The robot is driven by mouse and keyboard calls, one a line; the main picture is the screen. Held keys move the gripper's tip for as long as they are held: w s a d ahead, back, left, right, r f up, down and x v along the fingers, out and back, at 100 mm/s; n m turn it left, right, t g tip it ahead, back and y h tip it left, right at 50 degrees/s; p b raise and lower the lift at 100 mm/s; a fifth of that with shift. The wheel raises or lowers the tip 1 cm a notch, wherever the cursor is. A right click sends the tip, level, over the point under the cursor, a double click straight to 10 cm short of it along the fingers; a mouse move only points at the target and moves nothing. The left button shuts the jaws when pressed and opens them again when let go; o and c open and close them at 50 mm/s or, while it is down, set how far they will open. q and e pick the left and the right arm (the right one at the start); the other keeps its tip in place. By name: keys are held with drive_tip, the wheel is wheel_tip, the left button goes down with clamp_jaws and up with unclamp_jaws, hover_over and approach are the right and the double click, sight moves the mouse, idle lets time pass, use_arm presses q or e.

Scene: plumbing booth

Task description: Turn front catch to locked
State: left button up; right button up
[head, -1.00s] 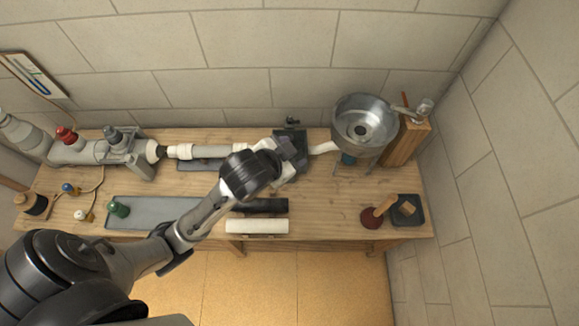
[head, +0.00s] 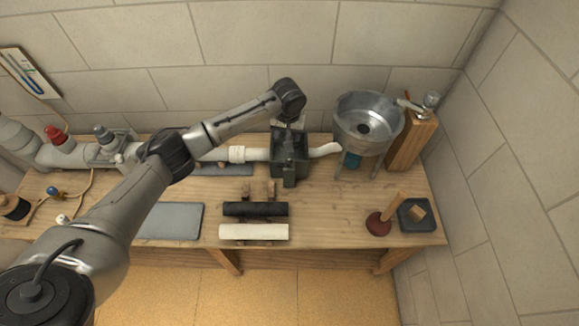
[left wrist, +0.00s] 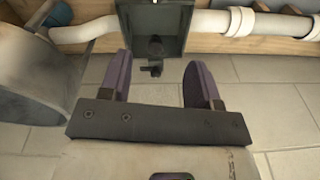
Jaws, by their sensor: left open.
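The dark grey box (head: 290,146) stands in the pipe line at the back of the bench. A dark tab (head: 289,180) sticks out at its near side. In the left wrist view a small dark catch (left wrist: 156,69) stands at the wall-side edge of the box (left wrist: 174,22). I cannot tell which of these is the front catch or its lock state. My left gripper (left wrist: 160,66) is open, its purple fingers on either side of the small catch, with no contact visible. In the head view its fingers are hidden behind the wrist, between box and wall. My right gripper is not in view.
A white pipe (head: 257,154) enters the box from the left, and another bends to the metal basin (head: 368,125) on the right. Black (head: 255,209) and white (head: 254,232) tubes lie in front. A plunger (head: 383,220) stands at right. The stone wall is close behind.

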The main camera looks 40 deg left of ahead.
sight(289, 161)
use_arm(q)
drive_tip(key=f+n, duration=0.2)
drive_tip(key=f, duration=0.2)
drive_tip(key=f+n+b, duration=0.1)
drive_tip(key=f+n, duration=0.2)
drive_tip(key=f, duration=0.2)
drive_tip(key=d+f+n+h, duration=0.1)
drive_tip(key=f+n, duration=0.1)
drive_tip(key=f, duration=0.3)
drive_tip(key=shift+s+g, duration=0.2)
drive_tip(key=shift+g, duration=0.1)
drive_tip(key=shift+c, duration=0.4)
